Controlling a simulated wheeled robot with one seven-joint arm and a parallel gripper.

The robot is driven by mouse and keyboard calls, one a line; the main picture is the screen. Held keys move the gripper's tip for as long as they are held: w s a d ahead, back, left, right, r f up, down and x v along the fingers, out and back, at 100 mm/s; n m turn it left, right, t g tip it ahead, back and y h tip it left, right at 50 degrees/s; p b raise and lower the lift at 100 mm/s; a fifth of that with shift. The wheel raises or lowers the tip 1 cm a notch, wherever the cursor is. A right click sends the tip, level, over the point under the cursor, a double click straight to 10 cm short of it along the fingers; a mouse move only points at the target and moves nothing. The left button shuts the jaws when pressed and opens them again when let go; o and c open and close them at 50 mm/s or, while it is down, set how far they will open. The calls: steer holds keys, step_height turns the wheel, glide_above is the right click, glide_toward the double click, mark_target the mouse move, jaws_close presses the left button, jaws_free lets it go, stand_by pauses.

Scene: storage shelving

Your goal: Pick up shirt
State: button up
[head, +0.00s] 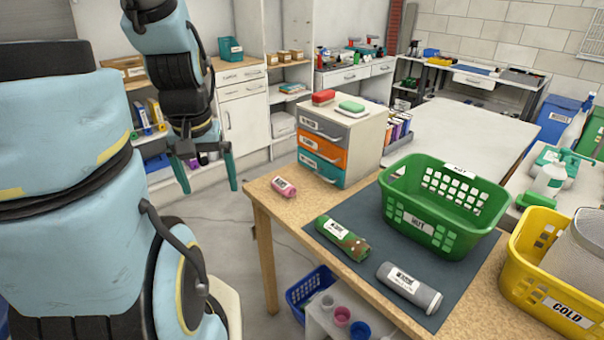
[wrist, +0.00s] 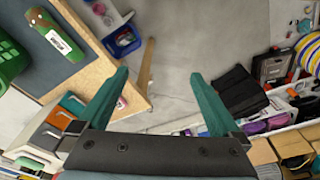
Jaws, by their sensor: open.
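Several rolled cloth bundles with white labels lie on the wooden table; I cannot read which one is the shirt. A green and brown patterned roll (head: 342,238) and a grey roll (head: 409,288) lie on the dark mat. A small pink roll (head: 284,188) lies on bare wood near the table's left corner. The green roll also shows at upper left in the wrist view (wrist: 56,35). My gripper (head: 210,189) hangs left of the table, fingers pointing down, apart from all the rolls. In the wrist view its teal fingers (wrist: 160,76) are spread with nothing held between them.
A green basket (head: 443,240) stands on the mat's far side, and a yellow basket (head: 555,318) labelled COLD stands at right. A drawer unit (head: 351,139) stands at the table's back. A blue bin (head: 310,290) sits below the table. Floor left of the table is open.

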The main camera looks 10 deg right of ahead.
steer(key=w+d+f+n+g+b, duration=0.1)
steer(key=w+d+f+n+b, duration=0.15)
steer(key=d, duration=0.35)
steer(key=w+d+f+n+b, duration=0.1)
steer(key=w+d+f+b, duration=0.15)
steer(key=d, duration=0.45)
steer(key=n+b, duration=0.4)
steer(key=b, duration=0.1)
glide_toward(343, 229)
steer(key=shift+w+d+m+g, duration=0.1)
steer(key=shift+w+m+g, duration=0.2)
steer(key=shift+w, duration=0.15)
step_height(343, 229, down, 5)
steer(key=shift+s+f+p, duration=0.1)
steer(key=shift+f+p, duration=0.3)
steer(key=shift+f, duration=0.9)
steer(key=shift+s+f+p, duration=0.15)
steer(key=shift+f+p, duration=0.2)
steer(key=shift+f, duration=0.95)
steer(key=c, duration=1.5)
